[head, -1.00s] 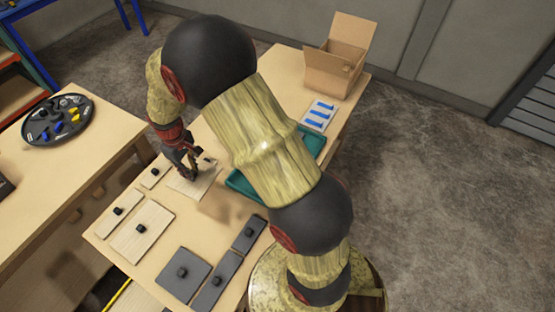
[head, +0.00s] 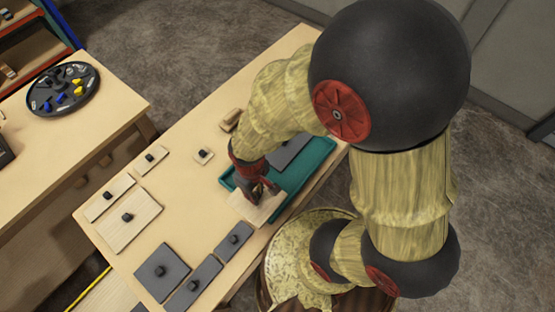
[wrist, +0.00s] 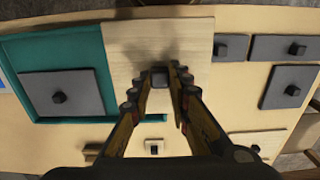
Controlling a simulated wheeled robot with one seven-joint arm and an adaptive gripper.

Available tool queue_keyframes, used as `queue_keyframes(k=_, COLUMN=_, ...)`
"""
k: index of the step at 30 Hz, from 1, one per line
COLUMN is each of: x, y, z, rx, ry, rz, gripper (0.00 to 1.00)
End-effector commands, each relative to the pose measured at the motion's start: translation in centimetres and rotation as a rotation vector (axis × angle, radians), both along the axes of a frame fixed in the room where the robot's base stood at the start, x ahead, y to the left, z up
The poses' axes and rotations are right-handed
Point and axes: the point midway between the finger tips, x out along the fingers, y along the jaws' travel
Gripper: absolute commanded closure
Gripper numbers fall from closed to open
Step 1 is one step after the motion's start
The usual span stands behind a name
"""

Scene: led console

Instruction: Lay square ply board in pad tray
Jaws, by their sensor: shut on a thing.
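My gripper (head: 262,189) is shut on the small dark knob (wrist: 160,77) of the square ply board (head: 252,207). The pale board also shows in the wrist view (wrist: 125,50), flat under my fingers. It overlaps the near end of the teal pad tray (head: 314,172) and reaches past its rim over the table; I cannot tell how high it is. In the wrist view the tray (wrist: 75,118) lies to the left of the board. A grey square board with a knob (wrist: 42,92) lies in the tray's other part. My arm hides some of the tray in the head view.
Several knobbed boards lie on the table: grey ones (head: 162,270) at the front and ply ones (head: 135,222) at the left. A small ply piece (head: 204,156) and a brown block (head: 231,120) lie behind. A round black dish (head: 64,90) sits on another table.

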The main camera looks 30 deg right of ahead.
Motion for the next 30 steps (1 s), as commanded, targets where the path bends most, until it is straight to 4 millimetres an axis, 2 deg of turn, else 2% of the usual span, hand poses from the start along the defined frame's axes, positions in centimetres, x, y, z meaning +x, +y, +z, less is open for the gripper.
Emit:
queue_keyframes(k=12, x=8.2, y=-3.2, z=-4.1, rx=0.0, ry=0.003, rz=-0.008, gripper=1.0)
queue_keyframes(k=19, x=10.9, y=-4.3, z=-7.9, rx=0.0, ry=0.003, rz=-0.006, gripper=1.0)
queue_keyframes(k=30, x=12.6, y=-4.9, z=-10.3, rx=0.0, ry=0.004, rz=-0.005, gripper=1.0)
